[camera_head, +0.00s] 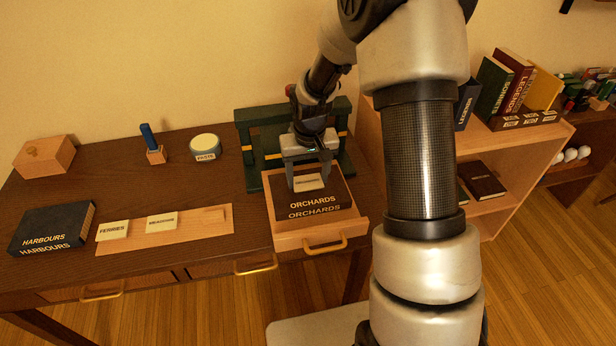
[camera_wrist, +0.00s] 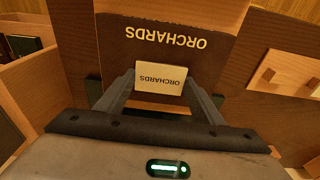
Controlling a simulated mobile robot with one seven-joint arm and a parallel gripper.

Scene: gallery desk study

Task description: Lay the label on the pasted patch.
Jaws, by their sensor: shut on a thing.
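My gripper (camera_head: 308,178) is over the dark box marked ORCHARDS (camera_head: 316,203), its fingers pointing down. It is shut on a small cream label (camera_head: 310,183) printed ORCHARDS. In the wrist view the label (camera_wrist: 160,78) sits between the two fingertips (camera_wrist: 160,84), over the box's dark top (camera_wrist: 170,45), with the printed word beyond it. I cannot tell whether the label touches the box. No pasted patch shows; the label and fingers cover that part of the top.
To the left are a HARBOURS box (camera_head: 55,222), a board (camera_head: 190,238) with two labels, a paste tin (camera_head: 205,148) and a blue-handled tool (camera_head: 150,138). A bookshelf (camera_head: 540,150) stands right.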

